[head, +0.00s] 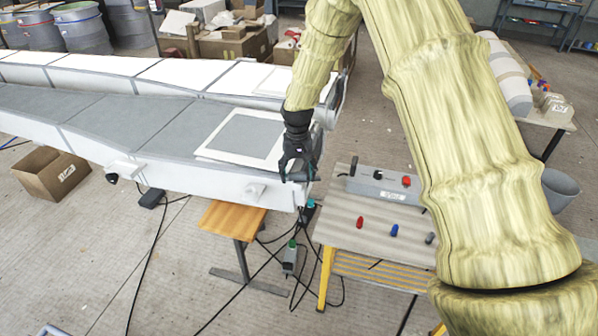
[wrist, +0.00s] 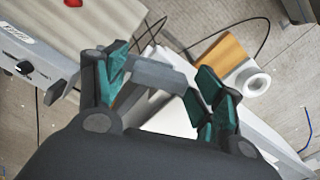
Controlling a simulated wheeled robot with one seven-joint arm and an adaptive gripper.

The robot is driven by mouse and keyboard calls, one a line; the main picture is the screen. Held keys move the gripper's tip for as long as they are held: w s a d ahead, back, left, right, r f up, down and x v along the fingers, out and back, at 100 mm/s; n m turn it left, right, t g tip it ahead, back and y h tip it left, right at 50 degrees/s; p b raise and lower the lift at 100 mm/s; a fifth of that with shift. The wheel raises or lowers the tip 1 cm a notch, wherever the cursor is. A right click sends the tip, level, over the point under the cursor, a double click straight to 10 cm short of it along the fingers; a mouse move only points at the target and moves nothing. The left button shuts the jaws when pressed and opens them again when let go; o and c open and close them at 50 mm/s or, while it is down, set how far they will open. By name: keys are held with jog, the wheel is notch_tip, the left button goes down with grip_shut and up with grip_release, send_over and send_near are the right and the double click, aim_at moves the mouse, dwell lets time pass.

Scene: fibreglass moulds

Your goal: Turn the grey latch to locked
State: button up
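My gripper (head: 298,172) is over the near right corner of the mould with the grey panel. In the wrist view my gripper (wrist: 162,72) has its teal-padded fingers spread apart. A flat grey bar (wrist: 158,74), which looks like the grey latch, spans the gap between the fingers. Whether the fingers touch it, I cannot tell. In the head view my gripper and arm hide the latch, so its turned position does not show there. The white mould edge (wrist: 172,118) lies below the bar in the wrist view.
A table (head: 335,232) to the right holds a grey control box (head: 372,184) and small red, blue and grey pieces. An orange-brown stool (head: 232,218) stands below the mould. Cables lie on the floor. A cardboard box (head: 50,173) is at left.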

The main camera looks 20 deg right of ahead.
aim_at(297, 173)
jog(key=shift+r, duration=0.15)
notch_tip(297, 173, up, 12)
dwell(0.7)
jog(key=shift+w, duration=0.1)
